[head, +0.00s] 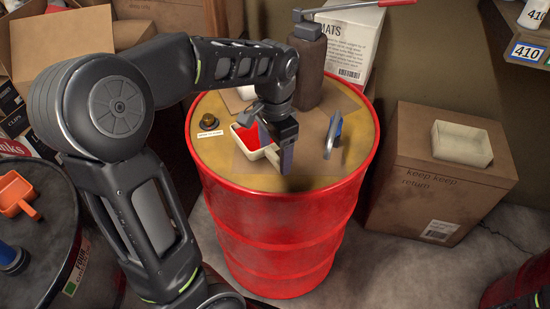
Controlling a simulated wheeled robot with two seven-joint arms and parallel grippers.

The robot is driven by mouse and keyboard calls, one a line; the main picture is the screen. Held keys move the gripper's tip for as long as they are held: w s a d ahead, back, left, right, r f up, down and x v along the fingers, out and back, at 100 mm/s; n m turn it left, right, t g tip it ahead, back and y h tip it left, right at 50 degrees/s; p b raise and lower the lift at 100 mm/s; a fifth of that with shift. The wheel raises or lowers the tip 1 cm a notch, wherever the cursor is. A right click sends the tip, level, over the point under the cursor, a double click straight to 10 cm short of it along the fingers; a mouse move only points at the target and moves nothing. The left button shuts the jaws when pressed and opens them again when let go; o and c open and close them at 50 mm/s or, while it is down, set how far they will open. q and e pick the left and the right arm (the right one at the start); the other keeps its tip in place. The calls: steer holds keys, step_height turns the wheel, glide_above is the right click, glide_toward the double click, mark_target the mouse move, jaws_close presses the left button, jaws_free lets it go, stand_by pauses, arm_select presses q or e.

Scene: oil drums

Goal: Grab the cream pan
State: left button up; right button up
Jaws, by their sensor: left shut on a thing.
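The cream pan (271,153) lies on top of the red drum (272,228), with its cream rim showing around a red inside. My left gripper (287,160) reaches down over the drum top at the pan's right side and is shut on the pan, at what looks like its handle. The gripper and wrist hide part of the pan. I cannot tell whether the pan is lifted off the drum top. My right gripper is not in view.
On the same drum stand a dark cylinder (308,75) with a red-handled tool on top, a blue-and-grey tool (335,135) and a small brown knob (209,122). A cream tray (462,158) sits on a cardboard box (420,190) at right. An orange scoop (15,192) lies on a dark drum at left.

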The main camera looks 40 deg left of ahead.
arm_select(q)
steer(key=shift+r, duration=2.95)
